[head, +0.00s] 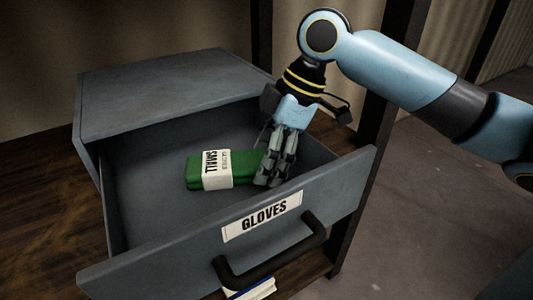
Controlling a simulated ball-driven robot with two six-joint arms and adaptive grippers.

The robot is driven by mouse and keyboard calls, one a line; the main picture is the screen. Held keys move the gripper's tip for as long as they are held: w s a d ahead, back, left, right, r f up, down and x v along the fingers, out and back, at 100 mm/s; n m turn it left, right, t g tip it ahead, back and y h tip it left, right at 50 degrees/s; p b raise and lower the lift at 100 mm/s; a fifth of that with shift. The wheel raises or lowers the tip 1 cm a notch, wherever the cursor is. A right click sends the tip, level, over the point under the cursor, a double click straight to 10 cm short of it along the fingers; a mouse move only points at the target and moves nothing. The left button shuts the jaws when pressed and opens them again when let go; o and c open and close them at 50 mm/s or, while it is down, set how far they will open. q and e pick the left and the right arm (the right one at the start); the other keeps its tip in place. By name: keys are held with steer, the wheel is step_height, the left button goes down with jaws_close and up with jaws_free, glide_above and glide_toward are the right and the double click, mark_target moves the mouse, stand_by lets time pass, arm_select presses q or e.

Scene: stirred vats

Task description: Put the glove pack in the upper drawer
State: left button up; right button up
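The glove pack (195,172) is a green bundle with a white band reading "SMALL". It is inside the pulled-out grey drawer (340,185), whose front has a label reading "GLOVES" and a dark bar handle (272,262). My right gripper (274,180) points down into the drawer at the right end of the pack. Its fingers are close together and overlap that end in the picture. I cannot tell whether they grip the pack or stand beside it. My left gripper is not in view.
The grey cabinet (165,95) stands on a brown wooden surface (40,210). A dark upright post (372,150) stands close to the right of the drawer. A small white, blue and yellow item (250,290) shows below the handle. Bare floor is at right.

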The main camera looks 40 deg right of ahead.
steer(key=shift+o, duration=0.5)
steer(key=shift+r, duration=0.1)
steer(key=shift+d+r, duration=0.1)
steer(key=shift+r, duration=0.15)
steer(key=p+v, duration=0.4)
steer(key=v, duration=0.7)
steer(key=shift+s+r, duration=0.2)
steer(key=shift+r, duration=0.05)
